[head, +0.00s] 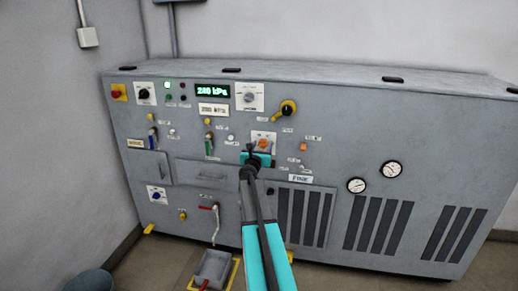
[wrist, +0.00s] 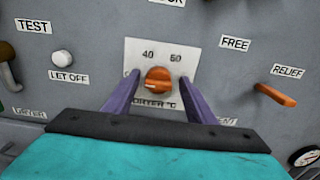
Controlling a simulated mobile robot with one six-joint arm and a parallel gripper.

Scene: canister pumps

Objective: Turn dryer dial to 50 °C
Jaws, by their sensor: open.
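The dryer dial (wrist: 158,80) is an orange knob on a white plate (wrist: 137,50) in the wrist view. The plate shows 40 at upper left and 60 at upper right; its lower label is partly hidden by my gripper. A pale mark on the knob lies toward its left side. In the head view the dial (head: 263,143) sits just above my gripper (head: 257,156). In the wrist view my gripper (wrist: 160,82) is open, with one purple finger on each side of the knob. I cannot tell whether the fingers touch it.
An orange relief lever (wrist: 275,94) sticks out to the right of the dial. A white let-off button (wrist: 62,59) is to the left. The grey cabinet (head: 330,150) carries more knobs, levers and two gauges. A tray (head: 212,267) stands on the floor.

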